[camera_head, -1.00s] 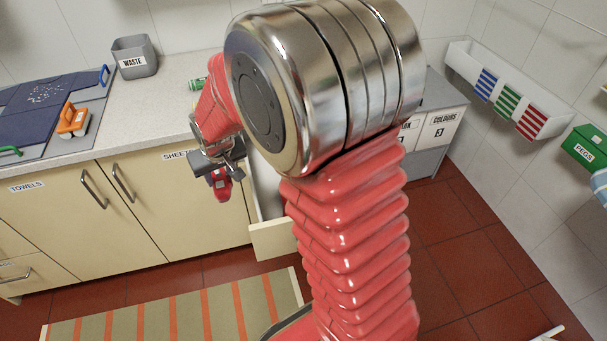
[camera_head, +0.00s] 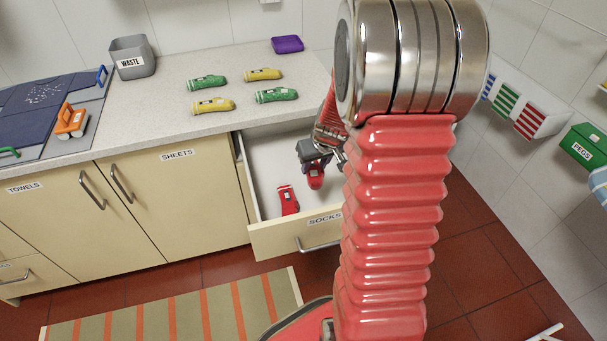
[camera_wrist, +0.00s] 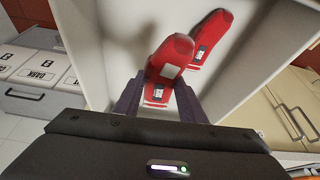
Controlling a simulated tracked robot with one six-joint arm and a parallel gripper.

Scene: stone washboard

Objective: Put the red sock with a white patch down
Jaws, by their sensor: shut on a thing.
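A red sock with a white patch (camera_head: 315,181) is held in my gripper (camera_head: 315,165), above the open drawer labelled SOCKS (camera_head: 290,234). In the wrist view my gripper (camera_wrist: 158,103) is shut on this held sock (camera_wrist: 172,56), its fingers on either side. The gap between the held sock and the drawer floor is hard to judge.
Several green and yellow socks (camera_head: 276,95) and a purple folded item (camera_head: 287,44) lie on the counter (camera_head: 165,105) behind the drawer. A grey WASTE bin (camera_head: 132,57) stands at the back left. The drawer has bare white floor around the socks.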

